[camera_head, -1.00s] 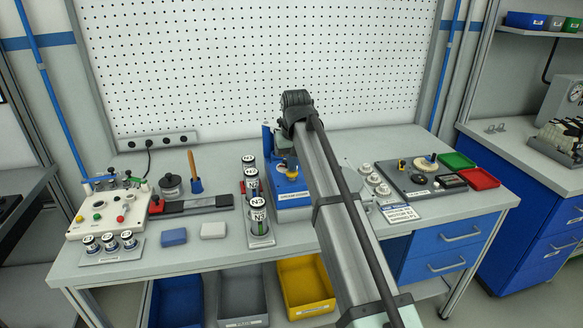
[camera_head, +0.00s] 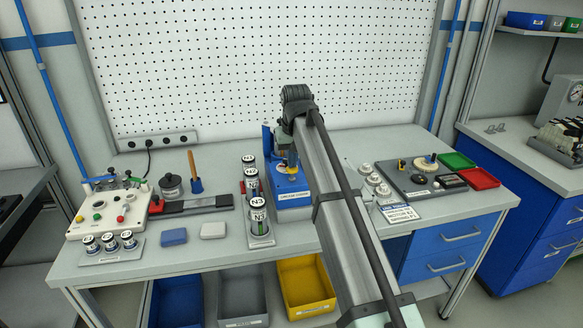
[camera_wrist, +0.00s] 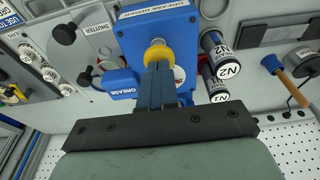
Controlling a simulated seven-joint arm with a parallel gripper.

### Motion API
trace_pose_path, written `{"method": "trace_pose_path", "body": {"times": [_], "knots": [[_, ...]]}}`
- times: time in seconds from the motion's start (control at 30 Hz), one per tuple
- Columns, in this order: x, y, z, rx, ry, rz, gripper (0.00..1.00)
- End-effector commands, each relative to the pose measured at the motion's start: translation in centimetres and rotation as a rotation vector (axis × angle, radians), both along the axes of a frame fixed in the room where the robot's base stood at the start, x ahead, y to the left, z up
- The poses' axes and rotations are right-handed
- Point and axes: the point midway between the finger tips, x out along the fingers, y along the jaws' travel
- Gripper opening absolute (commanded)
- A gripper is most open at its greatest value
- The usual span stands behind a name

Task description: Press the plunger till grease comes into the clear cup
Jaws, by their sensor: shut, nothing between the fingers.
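The blue grease station (camera_head: 293,200) stands at the middle of the bench. In the wrist view the blue body (camera_wrist: 138,36) carries a yellow plunger (camera_wrist: 157,52) with a pale round top in front. The plunger also shows in the head view (camera_head: 291,169). My gripper (camera_wrist: 158,70) is shut and empty, with its fingertips close over the plunger; I cannot tell if they touch. The arm hides much of the station in the head view. I cannot make out the clear cup or any grease.
White round parts (camera_head: 375,180) and a dark fixture plate (camera_head: 420,175) lie to the right. A control box (camera_head: 105,212) and blue and white blocks are further left.

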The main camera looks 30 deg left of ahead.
Motion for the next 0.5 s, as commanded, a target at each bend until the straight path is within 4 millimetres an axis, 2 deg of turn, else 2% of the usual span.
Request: {"method": "trace_pose_path", "body": {"times": [0.5], "knots": [[0.1,0.1,3.0,0.001,-0.001,0.000,0.00]]}}
